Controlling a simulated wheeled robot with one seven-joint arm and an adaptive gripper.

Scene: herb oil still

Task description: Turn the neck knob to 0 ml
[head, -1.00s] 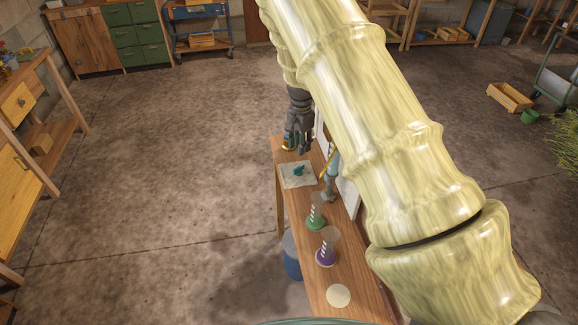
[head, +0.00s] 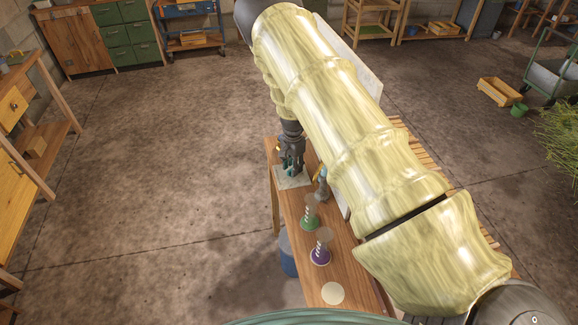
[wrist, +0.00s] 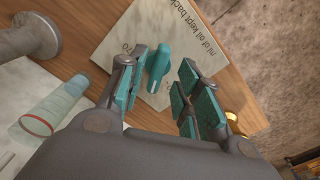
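The teal knob (wrist: 158,62) stands on a pale card (wrist: 133,40) with printed text, part of which reads "ml of oil kept back". My gripper (wrist: 163,72) is open, with its teal-padded fingers on either side of the knob in the wrist view. I see no clear contact between pads and knob. In the head view my gripper (head: 291,168) points down over the card (head: 293,182) on the wooden bench and hides the knob. The scale marks are too cut off or hidden to tell the knob's setting.
A green flask (head: 310,215), a purple flask (head: 321,250) and a pale disc (head: 333,293) stand along the bench nearer me. In the wrist view a grey post (wrist: 28,38) and a clear tapered tube (wrist: 55,105) are left of my gripper. A brass piece (wrist: 235,112) is at right.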

